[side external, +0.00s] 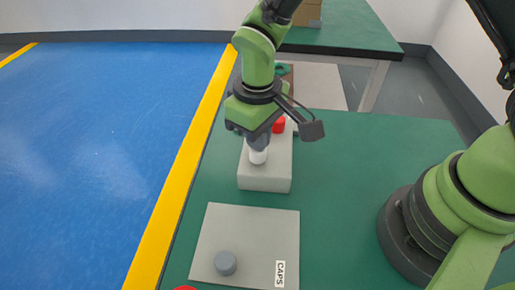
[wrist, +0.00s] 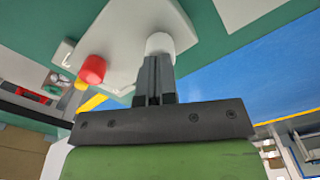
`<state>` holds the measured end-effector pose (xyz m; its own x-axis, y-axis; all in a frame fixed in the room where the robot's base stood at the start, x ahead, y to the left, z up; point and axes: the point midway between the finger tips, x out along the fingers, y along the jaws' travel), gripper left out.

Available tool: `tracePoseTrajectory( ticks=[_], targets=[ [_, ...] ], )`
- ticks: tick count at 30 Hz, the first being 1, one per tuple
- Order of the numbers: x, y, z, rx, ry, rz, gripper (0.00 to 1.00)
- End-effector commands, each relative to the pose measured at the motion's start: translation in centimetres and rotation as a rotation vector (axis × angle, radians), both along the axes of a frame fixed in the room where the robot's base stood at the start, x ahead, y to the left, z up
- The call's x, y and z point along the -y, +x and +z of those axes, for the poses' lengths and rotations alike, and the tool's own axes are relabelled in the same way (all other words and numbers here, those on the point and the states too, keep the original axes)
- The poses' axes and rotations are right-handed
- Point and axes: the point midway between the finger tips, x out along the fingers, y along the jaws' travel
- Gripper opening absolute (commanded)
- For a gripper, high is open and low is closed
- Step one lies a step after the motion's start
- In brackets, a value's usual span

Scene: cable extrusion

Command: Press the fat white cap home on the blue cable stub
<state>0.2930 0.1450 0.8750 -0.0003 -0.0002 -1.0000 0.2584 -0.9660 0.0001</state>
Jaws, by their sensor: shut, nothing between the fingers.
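The fat white cap (side external: 258,156) stands upright on the pale block (side external: 265,184), directly below my gripper (side external: 257,145). It also shows in the wrist view (wrist: 159,42), just beyond the ends of my fingers (wrist: 157,62). The fingers are closed together with nothing between them. Their tips are at the cap's top and look to be touching it, though a small gap cannot be ruled out. No blue of the cable stub shows, so how far down the cap sits on it cannot be told.
A red cap (side external: 279,124) stands on the block behind my gripper; it also shows in the wrist view (wrist: 93,69). A grey cap (side external: 226,263) sits on the plate labelled CAPS (side external: 250,225). The green table (side external: 345,190) is clear right of the block.

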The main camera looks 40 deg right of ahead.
Motion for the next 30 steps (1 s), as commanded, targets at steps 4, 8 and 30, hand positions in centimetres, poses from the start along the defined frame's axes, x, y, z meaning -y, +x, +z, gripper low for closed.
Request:
tracePoseTrajectory(
  ticks=[4, 8, 30],
  targets=[
    [0.0, 0.0, -0.2, -0.001, 0.000, 0.000, 0.00],
    [0.0, 0.0, -0.3, 0.000, 0.000, 0.000, 0.00],
    [0.0, 0.0, -1.2, 0.000, 0.000, 0.000, 0.00]
  ],
)
